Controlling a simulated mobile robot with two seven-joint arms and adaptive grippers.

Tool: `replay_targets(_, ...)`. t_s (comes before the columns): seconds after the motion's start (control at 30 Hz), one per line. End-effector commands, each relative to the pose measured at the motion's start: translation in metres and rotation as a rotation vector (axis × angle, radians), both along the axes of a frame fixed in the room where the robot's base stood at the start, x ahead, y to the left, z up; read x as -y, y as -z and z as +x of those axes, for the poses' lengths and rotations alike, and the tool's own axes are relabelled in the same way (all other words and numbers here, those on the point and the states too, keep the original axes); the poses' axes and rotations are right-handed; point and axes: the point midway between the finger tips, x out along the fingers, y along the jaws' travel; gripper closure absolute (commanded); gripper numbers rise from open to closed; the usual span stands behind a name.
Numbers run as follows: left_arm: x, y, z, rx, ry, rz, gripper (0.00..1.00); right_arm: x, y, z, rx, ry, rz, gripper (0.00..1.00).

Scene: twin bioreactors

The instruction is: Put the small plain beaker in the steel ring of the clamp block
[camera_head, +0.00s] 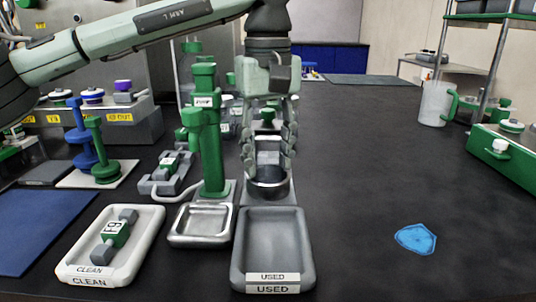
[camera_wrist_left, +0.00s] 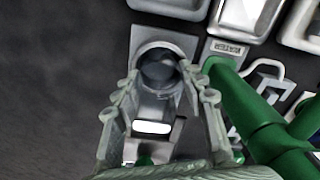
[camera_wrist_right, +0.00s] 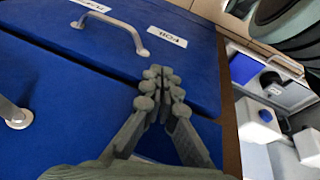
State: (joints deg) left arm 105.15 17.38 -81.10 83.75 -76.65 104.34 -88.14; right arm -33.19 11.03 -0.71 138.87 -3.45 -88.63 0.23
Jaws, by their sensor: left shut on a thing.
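My left gripper (camera_head: 268,168) points down over the steel ring (camera_head: 268,187) of the clamp block at the rear of the used tray. Its fingers are shut on the small plain beaker, a clear, dark-looking vessel that shows between the fingertips in the left wrist view (camera_wrist_left: 160,74). The beaker is at the ring's opening; whether its base rests inside is unclear. The ring also shows in the left wrist view (camera_wrist_left: 156,46). My right gripper (camera_wrist_right: 162,88) is shut and empty, fingertips together, in front of blue drawers, away from the beaker.
A green stand (camera_head: 208,140) rises close to the left of my left gripper. The grey used tray (camera_head: 240,250) lies in front, a steel tray (camera_head: 178,238) and a white clean tray (camera_head: 70,262) to its left. A blue patch (camera_head: 415,239) lies right on mostly clear bench.

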Motion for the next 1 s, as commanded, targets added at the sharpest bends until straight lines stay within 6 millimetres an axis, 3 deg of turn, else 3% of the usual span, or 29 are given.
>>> replay_targets(0.2, 0.000, 0.004, 0.000, 0.000, 0.000, 0.001, 0.85, 0.000, 0.003, 0.000, -0.002, 0.000, -0.001, 1.00)
replay_targets(0.23, 0.000, 0.004, 0.000, 0.000, 0.000, 0.000, 0.57, 0.000, 0.001, 0.000, -0.002, 0.000, -0.001, 1.00)
replay_targets(0.4, 0.000, 0.003, 0.000, 0.000, 0.000, 0.001, 0.38, 0.000, -0.002, 0.001, 0.006, -0.001, 0.000, 1.00)
replay_targets(0.77, 0.000, -0.004, 0.000, 0.000, -0.001, 0.000, 0.38, -0.001, -0.004, 0.003, 0.012, -0.003, 0.001, 1.00)
replay_targets(1.0, 0.000, -0.048, 0.001, 0.002, -0.002, 0.000, 0.38, 0.000, 0.005, 0.006, 0.004, -0.005, 0.003, 1.00)
